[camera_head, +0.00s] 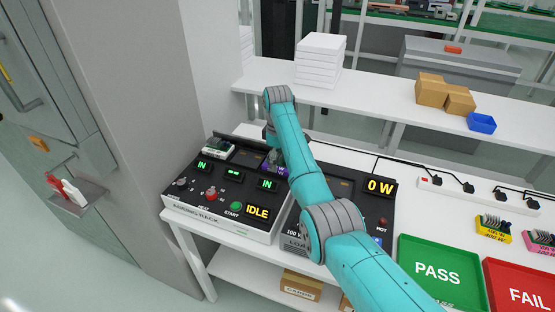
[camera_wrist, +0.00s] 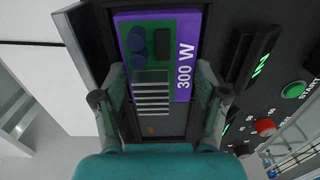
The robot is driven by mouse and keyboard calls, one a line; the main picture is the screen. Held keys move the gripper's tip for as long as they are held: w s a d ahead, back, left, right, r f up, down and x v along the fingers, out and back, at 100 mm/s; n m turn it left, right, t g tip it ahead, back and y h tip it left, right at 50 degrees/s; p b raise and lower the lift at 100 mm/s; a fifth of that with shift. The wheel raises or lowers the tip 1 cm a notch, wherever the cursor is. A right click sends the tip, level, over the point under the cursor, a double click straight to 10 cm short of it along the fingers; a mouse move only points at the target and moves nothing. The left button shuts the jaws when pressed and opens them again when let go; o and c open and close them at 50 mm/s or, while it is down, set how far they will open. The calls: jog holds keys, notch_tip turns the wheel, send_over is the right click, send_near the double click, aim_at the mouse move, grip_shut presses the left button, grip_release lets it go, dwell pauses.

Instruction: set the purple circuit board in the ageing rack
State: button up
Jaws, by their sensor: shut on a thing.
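The purple circuit board (camera_wrist: 184,50) is marked 300 W and has a green face with a finned heatsink. My gripper (camera_wrist: 158,98) is shut on it, one finger on each side. The board lies over a dark bay of the ageing rack (camera_head: 190,219); I cannot tell if it is fully seated. In the head view, a purple bit of the board (camera_head: 275,169) shows at the rack's right bay, and my arm and gripper hide much of it. The nearby display (camera_head: 268,185) reads IN.
Another board (camera_head: 217,149) sits in the rack's left bay, and the middle bay (camera_head: 246,156) looks empty. The rack screen (camera_head: 257,212) reads IDLE. A load tester (camera_head: 381,210) reading 0 W stands right, then a green PASS tray (camera_head: 440,255) and red FAIL tray (camera_head: 500,273).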

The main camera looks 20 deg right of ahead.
jog(key=o, duration=1.4)
jog(key=shift+c, duration=0.2)
notch_tip(320, 180, up, 7)
jog(key=shift+r, duration=0.2)
jog(key=shift+s, duration=0.1)
